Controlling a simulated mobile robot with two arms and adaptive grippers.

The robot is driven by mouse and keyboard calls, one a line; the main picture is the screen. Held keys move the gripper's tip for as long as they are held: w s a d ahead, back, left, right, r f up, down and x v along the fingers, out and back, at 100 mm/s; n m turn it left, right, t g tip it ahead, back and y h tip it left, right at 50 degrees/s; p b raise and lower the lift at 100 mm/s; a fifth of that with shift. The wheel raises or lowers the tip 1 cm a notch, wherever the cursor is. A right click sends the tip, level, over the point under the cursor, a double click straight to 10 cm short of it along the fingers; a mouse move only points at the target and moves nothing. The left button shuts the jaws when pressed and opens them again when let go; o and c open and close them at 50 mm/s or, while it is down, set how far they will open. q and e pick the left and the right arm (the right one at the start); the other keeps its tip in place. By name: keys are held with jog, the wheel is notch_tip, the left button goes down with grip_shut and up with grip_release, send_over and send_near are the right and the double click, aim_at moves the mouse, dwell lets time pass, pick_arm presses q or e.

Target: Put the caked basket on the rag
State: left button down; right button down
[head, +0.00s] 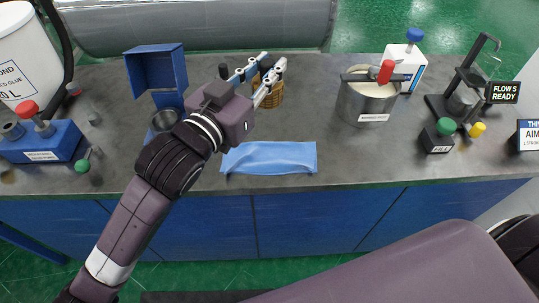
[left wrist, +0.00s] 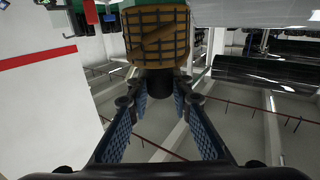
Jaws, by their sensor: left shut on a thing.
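The caked basket (head: 270,97) is a small brown woven basket at the back middle of the counter, partly hidden by my left gripper (head: 272,61). In the left wrist view the basket (left wrist: 158,35) shows a dark grid over tan-brown sides, at the far end of the fingers. My left gripper is shut on the basket. I cannot tell whether the basket is clear of the counter. The rag (head: 270,158) is a flat light-blue cloth at the counter's front edge, nearer than the basket and with nothing on it. My right gripper is not in view.
On the grey counter (head: 330,160), a blue open box (head: 157,68) and a metal cup (head: 164,120) stand left of the gripper. A steel pot (head: 368,105) stands right of the basket. A large grey roll (head: 195,25) lies behind. Bare counter surrounds the rag's right side.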

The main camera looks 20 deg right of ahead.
pick_arm(q)
jog(key=f, duration=2)
jog(key=shift+d, duration=0.2)
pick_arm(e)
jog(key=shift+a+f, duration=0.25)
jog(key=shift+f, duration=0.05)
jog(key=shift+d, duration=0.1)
pick_arm(q)
jog(key=shift+f+b, duration=0.45)
jog(key=shift+f, duration=0.15)
jog(key=c, duration=1.7)
grip_release()
jog(key=shift+s, duration=0.1)
jog(key=shift+c, duration=0.2)
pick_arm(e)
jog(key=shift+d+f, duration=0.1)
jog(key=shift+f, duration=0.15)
